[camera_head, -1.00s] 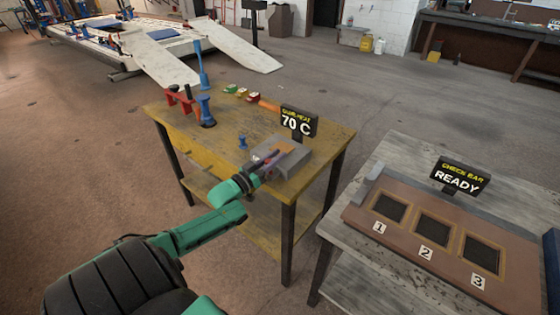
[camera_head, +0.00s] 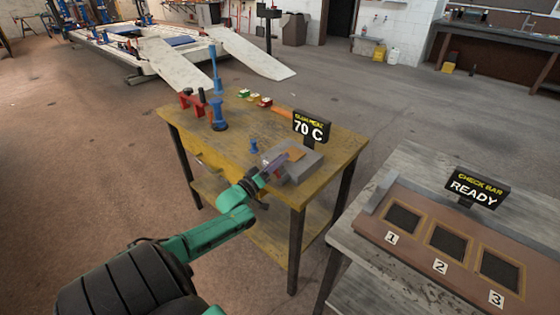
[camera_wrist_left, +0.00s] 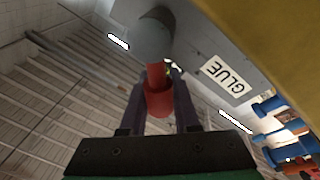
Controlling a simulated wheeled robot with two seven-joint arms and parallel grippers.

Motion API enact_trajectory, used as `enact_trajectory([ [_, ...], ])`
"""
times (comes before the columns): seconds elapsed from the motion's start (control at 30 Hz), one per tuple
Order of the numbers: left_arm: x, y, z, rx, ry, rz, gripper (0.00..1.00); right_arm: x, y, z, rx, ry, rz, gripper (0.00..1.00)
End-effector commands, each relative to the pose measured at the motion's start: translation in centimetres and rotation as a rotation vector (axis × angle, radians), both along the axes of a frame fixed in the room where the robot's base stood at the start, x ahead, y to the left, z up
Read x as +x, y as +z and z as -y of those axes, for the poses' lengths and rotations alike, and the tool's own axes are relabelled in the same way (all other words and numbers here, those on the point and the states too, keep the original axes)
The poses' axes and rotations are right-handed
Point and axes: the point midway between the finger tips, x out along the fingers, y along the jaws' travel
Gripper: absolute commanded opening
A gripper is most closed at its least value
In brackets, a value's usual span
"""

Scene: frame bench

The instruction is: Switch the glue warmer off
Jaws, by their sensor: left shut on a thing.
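The glue warmer (camera_head: 306,168) is a grey box on the near right corner of the yellow bench, with an orange-brown patch on top. Its black sign (camera_head: 312,128) reads 70 C. My left gripper (camera_head: 268,170) is at the warmer's near left side. In the left wrist view, the warmer's grey face carries a GLUE label (camera_wrist_left: 228,77). There the gripper (camera_wrist_left: 160,85) is shut on a red lever (camera_wrist_left: 158,100), which runs to a grey round part (camera_wrist_left: 151,36). The fingers partly hide the lever. My right gripper is not in view.
The yellow bench (camera_head: 240,135) also holds a blue peg (camera_head: 253,146), a blue stand (camera_head: 218,115), red parts and small coloured blocks. A grey table (camera_head: 385,270) at right bears the check bar board with a READY sign (camera_head: 476,188). Floor separates them.

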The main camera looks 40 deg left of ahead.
Motion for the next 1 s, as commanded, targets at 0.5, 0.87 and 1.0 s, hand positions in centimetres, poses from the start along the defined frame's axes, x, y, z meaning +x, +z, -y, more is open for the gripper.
enact_trajectory([
  [0.5, -0.1, -0.4, 0.0, -0.006, 0.0, -0.006, 0.6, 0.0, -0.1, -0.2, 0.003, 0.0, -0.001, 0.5],
  [0.87, -1.0, -0.2, 0.0, -0.005, 0.002, -0.006, 0.6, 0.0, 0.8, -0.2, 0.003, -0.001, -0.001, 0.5],
  [1.0, -3.5, -0.5, 0.0, -0.005, 0.002, -0.01, 0.6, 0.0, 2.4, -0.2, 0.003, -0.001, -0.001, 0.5],
])
